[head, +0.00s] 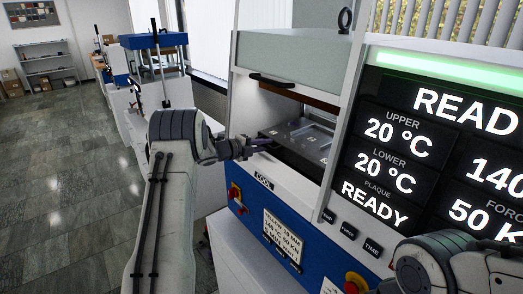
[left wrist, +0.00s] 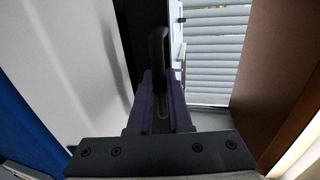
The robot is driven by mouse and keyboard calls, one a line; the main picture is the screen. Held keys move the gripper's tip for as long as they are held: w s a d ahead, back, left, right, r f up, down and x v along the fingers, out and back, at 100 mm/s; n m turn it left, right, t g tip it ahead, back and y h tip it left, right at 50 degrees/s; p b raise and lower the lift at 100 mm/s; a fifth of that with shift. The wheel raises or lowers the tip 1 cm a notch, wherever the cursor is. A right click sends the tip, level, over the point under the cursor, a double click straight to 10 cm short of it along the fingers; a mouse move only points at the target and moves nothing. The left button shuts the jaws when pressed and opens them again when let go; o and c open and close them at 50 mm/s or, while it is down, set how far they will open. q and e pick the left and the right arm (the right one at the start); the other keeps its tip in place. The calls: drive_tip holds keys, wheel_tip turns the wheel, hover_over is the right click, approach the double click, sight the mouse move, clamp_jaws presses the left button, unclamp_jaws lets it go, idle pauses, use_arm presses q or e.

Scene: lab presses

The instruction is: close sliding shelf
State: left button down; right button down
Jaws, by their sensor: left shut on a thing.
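The sliding shelf (head: 312,146) is a dark grey metal plate in the opening of the blue and white press. Its near edge shows at the front of the opening. My left gripper (head: 262,145) is at the shelf's front left edge. In the left wrist view its purple fingers (left wrist: 160,108) are shut on a black rounded handle (left wrist: 158,48) that stands up between them. The far end of the handle is clear, and its lower part is hidden by the fingers. My right arm shows at the lower right, but its gripper is out of view.
The press has a raised grey front door with a black handle (head: 272,82) above the opening. A display panel (head: 440,150) reading READY stands at right. Control knobs (head: 236,196) sit below the shelf. Another blue press (head: 153,41) stands behind. The tiled floor (head: 70,190) at left is clear.

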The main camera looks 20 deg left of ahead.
use_arm(q)
drive_tip(key=shift+w+d, duration=0.1)
drive_tip(key=shift+d, duration=0.15)
drive_tip(key=c, duration=0.8)
unclamp_jaws()
drive_tip(key=shift+r, duration=0.1)
drive_tip(key=shift+c, duration=0.2)
drive_tip(key=shift+a, duration=0.1)
drive_tip(key=shift+r, duration=0.2)
drive_tip(key=shift+a, duration=0.1)
drive_tip(key=shift+s+a+b, duration=0.2)
drive_tip(key=shift+s+b, duration=0.1)
drive_tip(key=b+v, duration=0.3)
drive_tip(key=v, duration=0.6)
drive_tip(key=shift+s+a+f+b, duration=0.15)
drive_tip(key=shift+s+f+b, duration=0.15)
drive_tip(key=shift+s, duration=0.15)
